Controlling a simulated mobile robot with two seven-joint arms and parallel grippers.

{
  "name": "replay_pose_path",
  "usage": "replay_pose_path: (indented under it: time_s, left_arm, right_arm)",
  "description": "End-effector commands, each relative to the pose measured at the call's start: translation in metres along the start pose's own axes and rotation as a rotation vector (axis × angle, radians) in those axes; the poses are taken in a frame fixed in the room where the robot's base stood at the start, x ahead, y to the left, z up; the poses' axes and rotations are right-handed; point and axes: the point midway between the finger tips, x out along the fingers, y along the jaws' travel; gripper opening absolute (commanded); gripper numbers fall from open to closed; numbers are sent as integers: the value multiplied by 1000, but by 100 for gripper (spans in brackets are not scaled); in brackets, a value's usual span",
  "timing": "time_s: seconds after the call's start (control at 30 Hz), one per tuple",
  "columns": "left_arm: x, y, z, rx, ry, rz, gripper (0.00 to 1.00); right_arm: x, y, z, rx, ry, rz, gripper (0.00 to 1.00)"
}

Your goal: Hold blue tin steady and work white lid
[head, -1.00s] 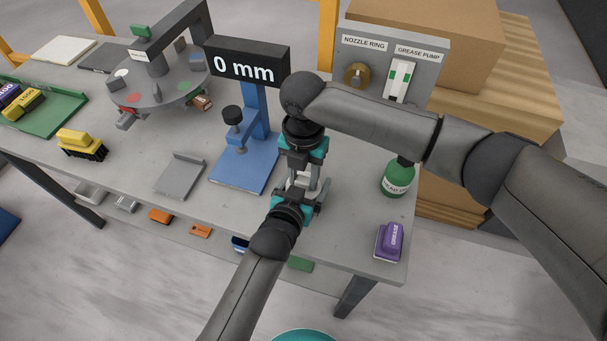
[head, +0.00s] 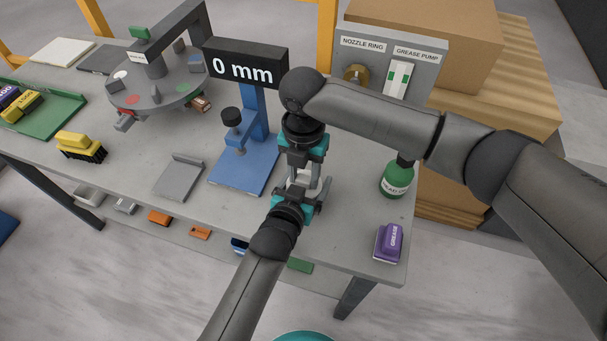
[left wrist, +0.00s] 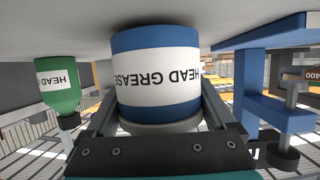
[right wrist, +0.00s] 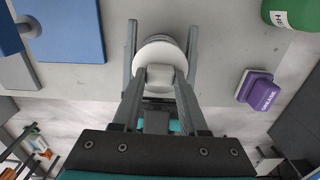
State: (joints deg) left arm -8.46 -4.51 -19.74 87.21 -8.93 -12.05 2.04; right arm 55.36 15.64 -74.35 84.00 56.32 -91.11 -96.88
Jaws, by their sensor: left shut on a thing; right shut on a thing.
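The blue tin (left wrist: 155,40) has a white band reading HEAD GREASE and shows upside down in the left wrist view. It stands on the grey bench. My left gripper (head: 302,190) is shut on the tin, one finger on each side. The white lid (right wrist: 160,50) is round with a raised knob and sits at the top of the tin in the right wrist view. My right gripper (right wrist: 160,76) comes from above and is shut on the lid's knob. In the head view the grippers hide most of the tin and lid.
A green bottle (head: 396,179) and a purple grease block (head: 388,243) stand right of the tin. A blue stand (head: 240,170) with a 0 mm display (head: 245,66) is close on the left. A grey bracket (head: 179,177) lies farther left.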

Motion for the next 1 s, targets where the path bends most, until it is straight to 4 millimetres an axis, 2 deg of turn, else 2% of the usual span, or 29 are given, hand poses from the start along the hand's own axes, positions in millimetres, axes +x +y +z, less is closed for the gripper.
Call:
replay_pose_path:
  time_s: [0.03,0.6,0.97,1.0]
  left_arm:
    - [-1,-4,14,2,-37,-7,0]
    - [-2,-6,17,3,-41,-9,0]
    - [-2,-6,17,2,-41,-9,0]
    - [-2,-6,17,2,-42,-9,0]
  right_arm:
    - [-7,4,-2,-7,5,9,0]
    - [-23,4,-1,-8,1,10,0]
    - [-25,3,0,-6,0,8,0]
    - [-25,3,0,-6,0,7,44]
